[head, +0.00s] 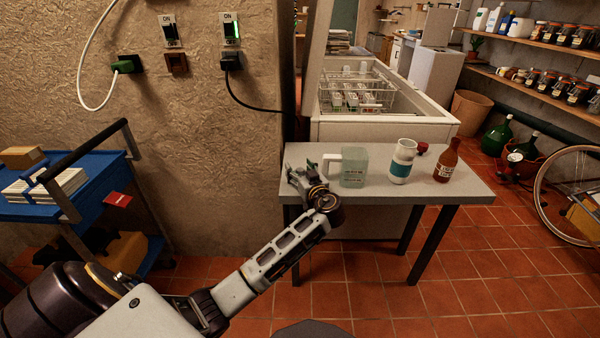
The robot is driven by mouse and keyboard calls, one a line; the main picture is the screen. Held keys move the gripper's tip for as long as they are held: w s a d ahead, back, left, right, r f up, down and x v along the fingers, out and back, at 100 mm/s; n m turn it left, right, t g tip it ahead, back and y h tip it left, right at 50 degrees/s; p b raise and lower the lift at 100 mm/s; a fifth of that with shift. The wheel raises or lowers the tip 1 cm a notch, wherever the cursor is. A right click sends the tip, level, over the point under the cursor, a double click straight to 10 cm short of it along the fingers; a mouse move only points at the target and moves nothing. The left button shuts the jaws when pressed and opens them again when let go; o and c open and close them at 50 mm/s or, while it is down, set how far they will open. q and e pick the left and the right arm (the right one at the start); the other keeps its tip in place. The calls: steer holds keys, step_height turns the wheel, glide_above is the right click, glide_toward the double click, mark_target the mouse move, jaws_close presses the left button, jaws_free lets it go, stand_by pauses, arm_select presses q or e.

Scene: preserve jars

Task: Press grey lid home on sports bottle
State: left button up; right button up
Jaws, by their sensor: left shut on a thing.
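The sports bottle (401,163) stands upright on the grey table, white with a teal band and a greyish top. No separate grey lid shows clearly on the table. My left gripper (302,172) is at the table's left end, left of the bottle, with the jug between them. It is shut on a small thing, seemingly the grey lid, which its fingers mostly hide. My right gripper is not in view.
A pale green jug (354,166) with a white handle stands just right of my left gripper. A brown-red bottle (446,162) and a dark red cap (421,149) are right of the sports bottle. The table (400,190) is bare along its front. An open chest freezer (385,129) stands behind.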

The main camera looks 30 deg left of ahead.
mark_target(300, 169)
arm_select(q)
step_height(300, 169, up, 8)
steer(key=shift+p, duration=0.8)
steer(key=shift+r, duration=0.7)
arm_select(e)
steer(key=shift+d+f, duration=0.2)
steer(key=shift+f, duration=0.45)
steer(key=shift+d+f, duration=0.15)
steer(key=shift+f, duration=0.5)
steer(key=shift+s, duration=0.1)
